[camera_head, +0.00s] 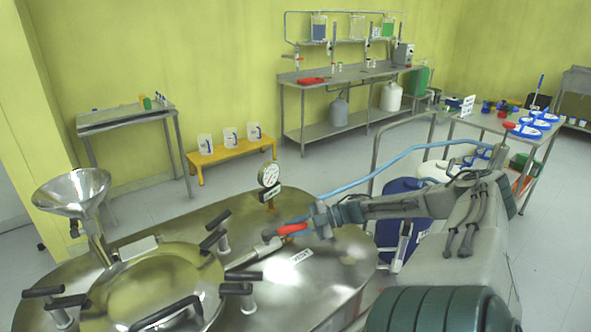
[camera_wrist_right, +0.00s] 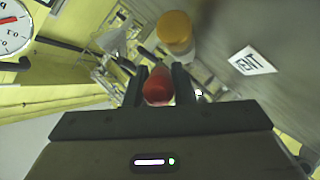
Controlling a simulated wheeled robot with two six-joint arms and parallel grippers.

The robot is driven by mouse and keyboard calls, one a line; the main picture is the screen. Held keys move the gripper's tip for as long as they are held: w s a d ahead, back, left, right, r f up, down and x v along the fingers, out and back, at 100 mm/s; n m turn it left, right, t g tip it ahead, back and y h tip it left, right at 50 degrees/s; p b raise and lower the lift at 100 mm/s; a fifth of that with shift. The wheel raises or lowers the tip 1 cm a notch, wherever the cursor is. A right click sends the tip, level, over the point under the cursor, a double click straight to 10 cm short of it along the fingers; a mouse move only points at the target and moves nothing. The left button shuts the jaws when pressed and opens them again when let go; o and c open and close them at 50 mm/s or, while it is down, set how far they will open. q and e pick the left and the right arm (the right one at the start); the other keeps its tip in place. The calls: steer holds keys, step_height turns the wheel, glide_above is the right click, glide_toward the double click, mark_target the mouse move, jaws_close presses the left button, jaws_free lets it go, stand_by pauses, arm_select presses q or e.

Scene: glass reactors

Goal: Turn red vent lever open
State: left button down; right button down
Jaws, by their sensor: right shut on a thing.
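The red vent lever (camera_head: 291,229) sits above the steel reactor lid (camera_head: 345,262), close to a white label reading VENT (camera_head: 301,257). My right gripper (camera_head: 318,222) reaches in from the right and is shut on the lever's red handle. In the right wrist view the red handle (camera_wrist_right: 158,88) is seen end-on between the two dark fingers of the right gripper (camera_wrist_right: 158,90). A brass-coloured fitting (camera_wrist_right: 175,30) lies just beyond it, and the VENT label (camera_wrist_right: 251,62) is to the right. The left gripper is not in view.
A pressure gauge (camera_head: 269,174) stands behind the lever. A steel funnel (camera_head: 72,190) and several black-handled clamps (camera_head: 215,235) are on the lid to the left. A blue hose (camera_head: 400,152) runs behind my right arm. A blue drum (camera_head: 400,205) stands right of the reactor.

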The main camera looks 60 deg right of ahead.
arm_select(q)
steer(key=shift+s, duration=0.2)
arm_select(e)
steer(key=c, duration=1.2)
jaws_free()
steer(key=shift+c, duration=0.2)
steer(key=p+v, duration=0.6)
steer(key=v, duration=0.3)
steer(key=shift+s+d+r, duration=0.2)
steer(key=shift+s, duration=0.05)
steer(key=shift+s+d, duration=0.3)
steer(key=shift+s, duration=0.05)
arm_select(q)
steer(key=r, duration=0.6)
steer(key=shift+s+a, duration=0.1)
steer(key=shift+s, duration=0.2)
